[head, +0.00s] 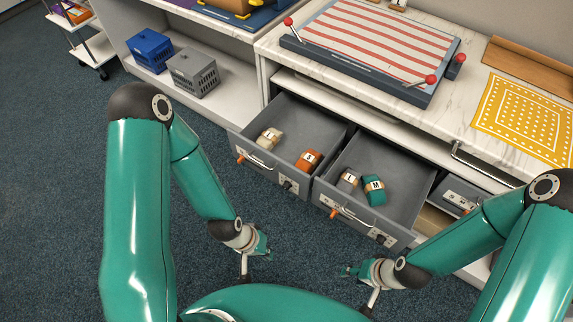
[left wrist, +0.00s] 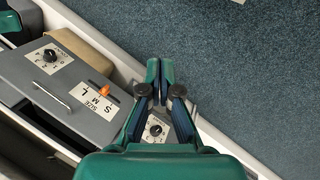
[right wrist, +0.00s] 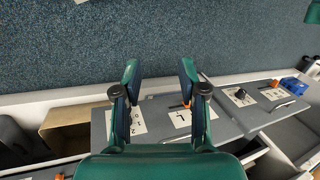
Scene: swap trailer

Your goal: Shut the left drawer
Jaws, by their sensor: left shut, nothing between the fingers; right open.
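The left drawer (head: 318,122) is a grey drawer, pulled out. A beige roll (head: 269,139) and an orange roll (head: 308,160) lie in it. Its front has an orange knob, a bar handle and a dial (head: 288,186). That front (right wrist: 258,116) appears at the right of the right wrist view. My left gripper (head: 264,249) is shut and empty, in front of the drawers and apart from them; its fingers (left wrist: 160,72) show in the left wrist view. My right gripper (head: 350,271) is open and empty, in front of the right drawer; its fingers (right wrist: 160,76) stand apart.
The right drawer (head: 400,172) is also pulled out, with a grey roll (head: 349,180) and a teal roll (head: 373,190) inside. Above is a counter with a striped board (head: 375,40) and a yellow mat (head: 525,118). Blue (head: 150,51) and grey (head: 193,72) baskets sit left. Carpet in front is clear.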

